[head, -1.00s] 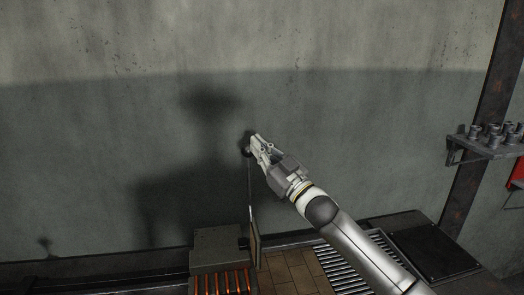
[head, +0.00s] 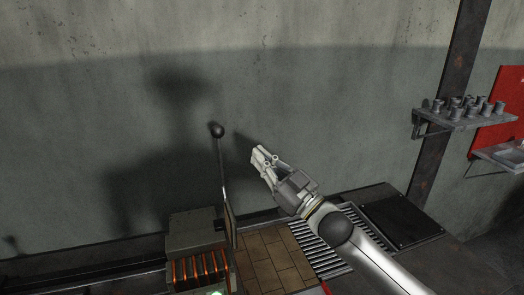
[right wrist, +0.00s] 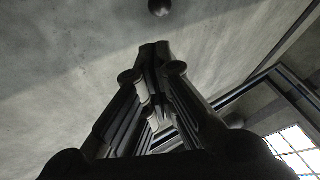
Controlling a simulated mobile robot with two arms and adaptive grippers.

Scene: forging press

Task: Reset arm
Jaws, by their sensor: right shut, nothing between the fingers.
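My right gripper (head: 262,157) is in the middle of the head view, on the arm that comes in from the lower right. It is shut and holds nothing. In the right wrist view its fingers (right wrist: 155,50) meet at the tips. A lever with a dark ball knob (head: 217,130) stands to the left of the gripper, with clear space between them. The knob also shows past the fingertips in the right wrist view (right wrist: 159,7). My left gripper is not in view.
A grey box with glowing orange bars (head: 199,267) stands at the lever's foot. Beside it are a brick surface (head: 270,262), a slatted grate (head: 318,250) and a dark plate (head: 402,223). A shelf with several metal parts (head: 465,119) is on the right. The wall (head: 330,120) is bare.

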